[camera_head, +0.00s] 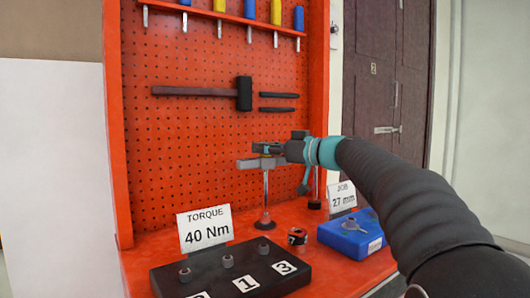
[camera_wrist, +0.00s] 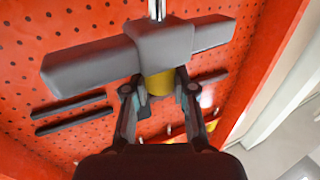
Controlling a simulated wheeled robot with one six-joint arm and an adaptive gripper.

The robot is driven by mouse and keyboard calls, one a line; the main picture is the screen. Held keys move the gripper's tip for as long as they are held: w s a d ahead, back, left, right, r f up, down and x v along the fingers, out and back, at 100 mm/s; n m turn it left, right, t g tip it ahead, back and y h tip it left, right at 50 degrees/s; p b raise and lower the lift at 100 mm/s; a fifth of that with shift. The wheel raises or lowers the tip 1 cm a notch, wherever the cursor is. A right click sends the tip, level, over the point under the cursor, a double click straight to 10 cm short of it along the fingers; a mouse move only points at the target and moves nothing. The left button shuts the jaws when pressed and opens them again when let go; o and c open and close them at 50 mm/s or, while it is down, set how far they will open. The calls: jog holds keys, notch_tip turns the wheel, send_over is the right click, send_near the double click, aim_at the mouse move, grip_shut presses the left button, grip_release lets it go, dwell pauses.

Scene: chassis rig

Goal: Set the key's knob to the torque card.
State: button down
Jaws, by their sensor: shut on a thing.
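The torque card (camera_head: 206,230) stands on the bench at left and reads 40 Nm. The key is a T-shaped tool with a grey crossbar (camera_head: 250,163) and a thin upright shaft (camera_head: 265,190) ending at a dark round foot on the bench. In the wrist view the grey crossbar (camera_wrist: 165,45) spans the upper part, with a yellow knob (camera_wrist: 158,84) just beyond it. My gripper (camera_head: 268,148) is at the top of the key; its fingers (camera_wrist: 159,92) are shut on the yellow knob from both sides. No scale or setting on the knob is readable.
A black block (camera_head: 225,280) with several bolts and number labels is in front. A small red-and-black piece (camera_head: 297,237) lies beside it. A blue block (camera_head: 350,240) and a 27 mm job card (camera_head: 342,197) are at right. A red pegboard (camera_head: 200,120) with hanging tools stands behind.

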jog(key=m+t+h+b, duration=0.1)
jog(key=b, duration=0.1)
jog(key=t+b, duration=0.1)
jog(key=b, duration=0.1)
jog(key=shift+s+a+f+m+h, duration=0.1)
jog(key=shift+f+m+h, duration=0.3)
jog(key=shift+r+m+t+h+b, duration=0.15)
jog(key=shift+m+t+h+b, duration=0.65)
jog(key=shift+t+h, duration=0.15)
jog(key=shift+r+m+t+h, duration=0.3)
jog(key=shift+m+t+h, duration=0.7)
jog(key=shift+h, duration=0.25)
jog(key=shift+m+t+h+p, duration=0.35)
jog(key=shift+m+h+p, duration=0.3)
jog(key=shift+h, duration=0.25)
jog(key=shift+m+h+p, duration=0.35)
jog(key=shift+h+p, duration=0.05)
jog(key=shift+h, duration=0.2)
jog(key=c, duration=0.9)
grip_release()
